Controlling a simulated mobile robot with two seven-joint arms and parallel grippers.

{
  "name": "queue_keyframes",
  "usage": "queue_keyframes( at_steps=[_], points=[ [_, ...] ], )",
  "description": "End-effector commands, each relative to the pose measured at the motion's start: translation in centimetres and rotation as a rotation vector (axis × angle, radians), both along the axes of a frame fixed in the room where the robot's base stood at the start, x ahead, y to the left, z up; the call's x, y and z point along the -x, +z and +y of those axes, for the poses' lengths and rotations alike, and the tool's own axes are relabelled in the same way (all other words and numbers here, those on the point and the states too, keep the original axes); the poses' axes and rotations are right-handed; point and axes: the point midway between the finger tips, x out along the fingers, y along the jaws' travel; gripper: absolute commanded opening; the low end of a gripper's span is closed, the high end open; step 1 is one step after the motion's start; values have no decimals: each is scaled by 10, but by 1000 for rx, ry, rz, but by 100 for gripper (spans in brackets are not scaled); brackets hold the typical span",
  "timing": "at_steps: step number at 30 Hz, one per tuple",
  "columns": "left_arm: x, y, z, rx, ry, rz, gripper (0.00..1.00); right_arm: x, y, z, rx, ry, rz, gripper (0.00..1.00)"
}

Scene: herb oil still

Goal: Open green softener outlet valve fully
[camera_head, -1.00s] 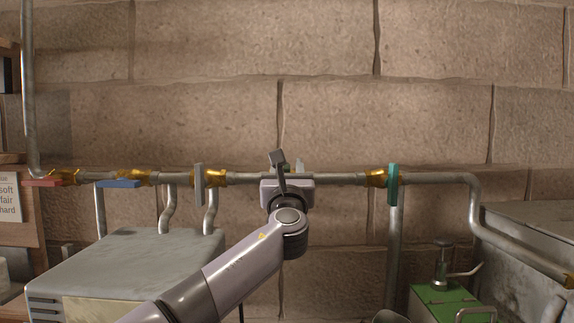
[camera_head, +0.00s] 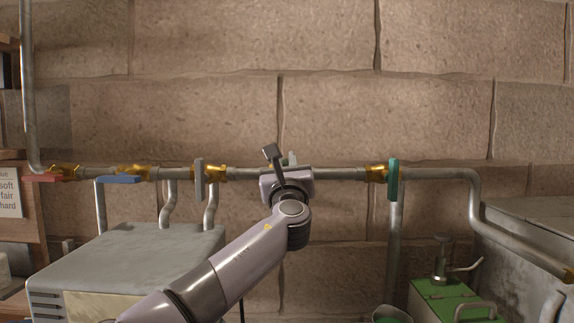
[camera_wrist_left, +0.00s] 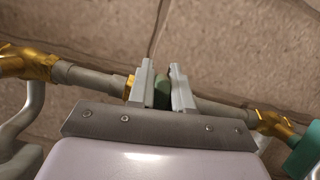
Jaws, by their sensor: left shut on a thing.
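The green valve handle (camera_wrist_left: 162,89) shows in the left wrist view as a dark green piece between my two fingers, on a brass fitting of the horizontal pipe. My left gripper (camera_wrist_left: 162,88) is shut on this handle. In the head view my left gripper (camera_head: 282,159) is at the pipe, between the grey-handled valve and the teal-handled valve, and it hides most of the green handle. How far the handle is turned is hard to see. My right gripper is not in view.
Along the pipe (camera_head: 335,175) are a red handle (camera_head: 42,178), a blue handle (camera_head: 119,180), an upright grey handle (camera_head: 199,180) and an upright teal handle (camera_head: 394,180). A grey metal box (camera_head: 135,255) stands lower left. A green box (camera_head: 452,300) stands lower right.

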Motion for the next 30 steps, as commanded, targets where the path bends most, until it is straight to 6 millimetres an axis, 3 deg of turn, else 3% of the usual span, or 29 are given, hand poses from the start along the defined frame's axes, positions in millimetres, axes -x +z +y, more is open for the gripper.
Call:
queue_keyframes(
  at_steps=[9,19,20,21,22,30],
  points=[
    [0,-1,7,244,-1,0,0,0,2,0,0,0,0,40],
    [0,-2,9,261,-1,-1,0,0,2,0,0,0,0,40],
    [0,-1,8,261,-1,-1,22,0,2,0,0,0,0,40],
    [0,-2,9,260,0,-1,36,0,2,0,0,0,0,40],
    [0,-2,9,260,0,-1,40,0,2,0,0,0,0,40],
    [0,-2,9,259,0,-1,40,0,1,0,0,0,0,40]
  ],
)
